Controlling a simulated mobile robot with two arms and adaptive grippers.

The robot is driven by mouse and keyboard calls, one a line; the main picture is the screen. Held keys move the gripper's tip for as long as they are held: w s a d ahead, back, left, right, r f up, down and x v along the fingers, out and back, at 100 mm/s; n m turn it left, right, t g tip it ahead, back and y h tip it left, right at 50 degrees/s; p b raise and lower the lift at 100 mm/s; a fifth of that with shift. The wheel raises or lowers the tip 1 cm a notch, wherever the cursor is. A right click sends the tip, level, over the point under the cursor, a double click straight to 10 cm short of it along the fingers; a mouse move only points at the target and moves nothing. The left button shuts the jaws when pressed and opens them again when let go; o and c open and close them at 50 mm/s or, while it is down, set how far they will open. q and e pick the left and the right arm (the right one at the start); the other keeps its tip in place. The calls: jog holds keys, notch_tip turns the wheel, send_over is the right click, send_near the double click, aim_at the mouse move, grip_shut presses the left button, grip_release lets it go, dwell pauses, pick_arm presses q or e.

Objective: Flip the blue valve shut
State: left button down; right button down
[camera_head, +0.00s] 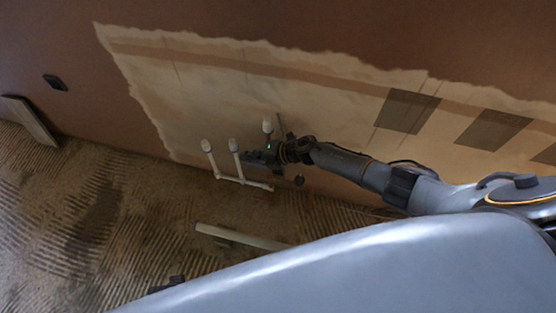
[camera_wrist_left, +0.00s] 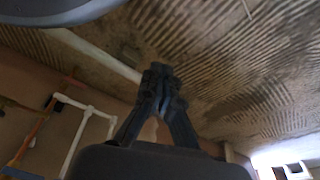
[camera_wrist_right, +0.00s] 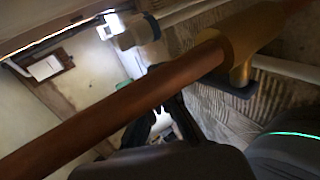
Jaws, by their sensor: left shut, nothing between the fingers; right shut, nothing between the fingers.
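In the right wrist view a copper pipe (camera_wrist_right: 130,100) crosses close in front of the camera. A brass-coloured valve body (camera_wrist_right: 262,30) sits on its upper right part, with a dark blue piece (camera_wrist_right: 228,87) below it that looks like the valve's handle. My right gripper (camera_wrist_right: 160,75) is shut and empty, partly hidden behind the copper pipe. In the head view my right gripper (camera_head: 250,157) is at the wall beside the white pipes, and I cannot make out the blue valve there. My left gripper (camera_wrist_left: 160,72) is shut and empty, pointing over the ridged floor.
White capped pipes (camera_head: 238,172) stand against the plastered wall (camera_head: 215,85), close to my right gripper. A pale board (camera_head: 235,237) lies on the ridged floor (camera_head: 70,220). Another board (camera_head: 30,120) is at the far left. The floor at left is mostly clear.

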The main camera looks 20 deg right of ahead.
jog(key=shift+a+f, duration=0.15)
dwell(0.6)
jog(key=v, duration=1.2)
jog(key=shift+w, duration=0.1)
